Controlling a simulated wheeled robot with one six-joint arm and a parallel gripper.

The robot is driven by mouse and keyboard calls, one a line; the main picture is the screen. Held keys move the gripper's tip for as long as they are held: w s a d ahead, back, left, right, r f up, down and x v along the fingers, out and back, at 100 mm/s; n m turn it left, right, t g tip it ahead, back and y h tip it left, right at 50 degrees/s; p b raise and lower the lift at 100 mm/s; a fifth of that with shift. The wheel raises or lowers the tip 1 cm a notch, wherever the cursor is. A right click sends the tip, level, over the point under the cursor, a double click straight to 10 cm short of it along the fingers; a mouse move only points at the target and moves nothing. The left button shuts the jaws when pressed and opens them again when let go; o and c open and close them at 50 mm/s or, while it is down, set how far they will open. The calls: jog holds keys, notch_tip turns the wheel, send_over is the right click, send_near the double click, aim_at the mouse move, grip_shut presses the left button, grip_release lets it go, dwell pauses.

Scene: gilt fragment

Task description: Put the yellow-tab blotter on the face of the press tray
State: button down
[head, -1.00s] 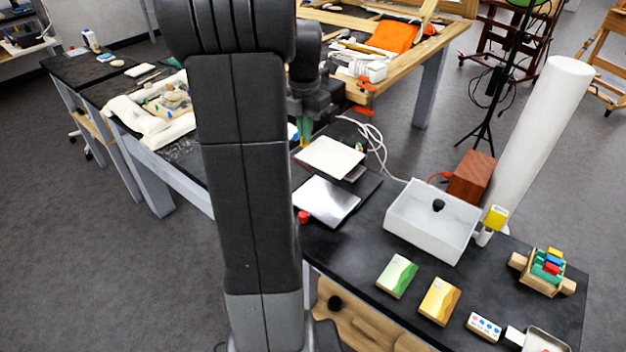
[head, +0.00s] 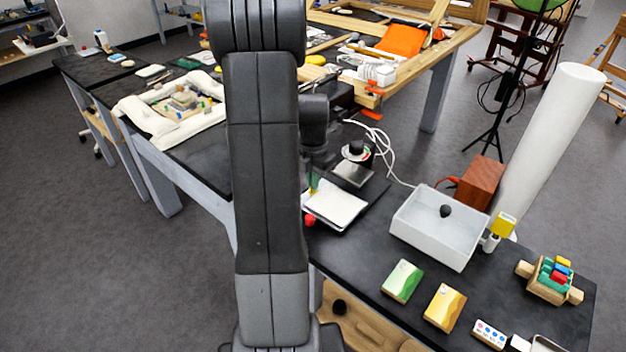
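The yellow-tab blotter (head: 338,204) is a pale, flat sheet with a small yellow patch at its upper left. It lies over the face of the press tray (head: 322,221), whose metal edge shows along the near side. I cannot tell whether the blotter touches the face or hangs just above it. My gripper (head: 313,183) is at the blotter's yellow end, pointing down, and appears shut on it. My arm hides part of the fingers and the left side of the tray.
A press with a round gauge (head: 356,150) stands just behind the tray. A red knob (head: 309,220) is at the tray's near left. A white bin (head: 432,238) holding a black knob, green and yellow boxes (head: 402,280), and a wooden rack (head: 550,280) stand to the right.

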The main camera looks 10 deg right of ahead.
jog(key=shift+f, duration=0.25)
jog(key=c, duration=1.7)
grip_release()
jog(key=shift+r, duration=0.1)
jog(key=shift+r, duration=0.1)
notch_tip(320, 180, up, 12)
jog(key=shift+r, duration=0.1)
